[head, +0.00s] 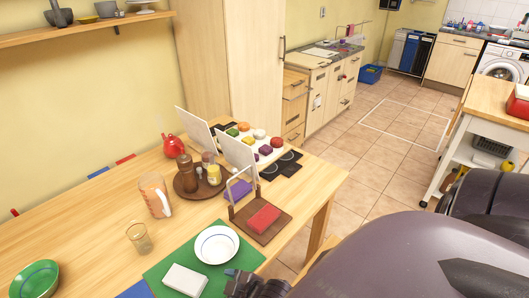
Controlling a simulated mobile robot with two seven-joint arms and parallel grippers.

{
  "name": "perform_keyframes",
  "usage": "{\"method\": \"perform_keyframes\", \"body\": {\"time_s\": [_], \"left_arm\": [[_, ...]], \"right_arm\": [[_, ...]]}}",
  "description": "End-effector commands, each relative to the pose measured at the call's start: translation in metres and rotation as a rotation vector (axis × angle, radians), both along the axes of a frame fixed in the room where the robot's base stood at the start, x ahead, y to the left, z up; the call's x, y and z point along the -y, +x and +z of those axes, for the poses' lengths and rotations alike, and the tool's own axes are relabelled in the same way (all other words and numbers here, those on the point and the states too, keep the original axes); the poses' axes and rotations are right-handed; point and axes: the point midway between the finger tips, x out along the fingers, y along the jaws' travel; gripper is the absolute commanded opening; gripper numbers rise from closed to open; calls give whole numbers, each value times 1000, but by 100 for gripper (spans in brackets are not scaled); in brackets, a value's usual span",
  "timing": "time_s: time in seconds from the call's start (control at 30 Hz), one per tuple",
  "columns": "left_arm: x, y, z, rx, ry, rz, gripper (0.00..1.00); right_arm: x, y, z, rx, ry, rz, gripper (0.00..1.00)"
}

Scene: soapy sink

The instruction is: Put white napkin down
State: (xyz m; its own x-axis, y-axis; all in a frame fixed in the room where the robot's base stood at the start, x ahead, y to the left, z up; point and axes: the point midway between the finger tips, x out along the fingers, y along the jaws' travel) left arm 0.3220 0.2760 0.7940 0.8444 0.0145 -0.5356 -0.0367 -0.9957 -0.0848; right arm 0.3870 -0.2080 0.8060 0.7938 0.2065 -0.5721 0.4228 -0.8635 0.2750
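The white napkin (185,281), a folded white block, is at the front left part of the green mat (163,267) on the wooden table. It appears to lie flat on the mat. A white bowl (216,245) is on the same mat, just behind and to the right of the napkin. My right gripper (238,280), dark and cut off by the bottom edge, is to the right of the napkin with a gap between them. Its fingers are too small and hidden to show whether they are open. My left gripper is not in view.
A wooden holder with a red block (263,218) stands right of the bowl. A glass (139,238), a pitcher (155,194), a round tray of bottles (185,186) and a green bowl (35,279) are also on the table. The table's left middle is clear.

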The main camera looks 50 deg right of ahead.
Motion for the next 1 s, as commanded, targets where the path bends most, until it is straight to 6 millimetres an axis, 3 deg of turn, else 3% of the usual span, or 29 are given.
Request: {"method": "perform_keyframes", "body": {"time_s": [0.1, 0.3, 0.7, 0.73, 0.9, 1.0], "left_arm": [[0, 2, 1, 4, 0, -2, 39], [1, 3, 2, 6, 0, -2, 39], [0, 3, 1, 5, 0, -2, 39], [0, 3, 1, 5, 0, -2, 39], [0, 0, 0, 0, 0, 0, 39], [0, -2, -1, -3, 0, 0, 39]], "right_arm": [[32, -29, -7, -1, 98, -194, 73], [64, -60, -11, 17, 191, -377, 73], [68, -64, -11, 23, 207, -405, 73], [68, -64, -11, 22, 206, -405, 72], [68, -64, -11, 22, 207, -404, 46], [68, -64, -11, 22, 207, -404, 43]]}}
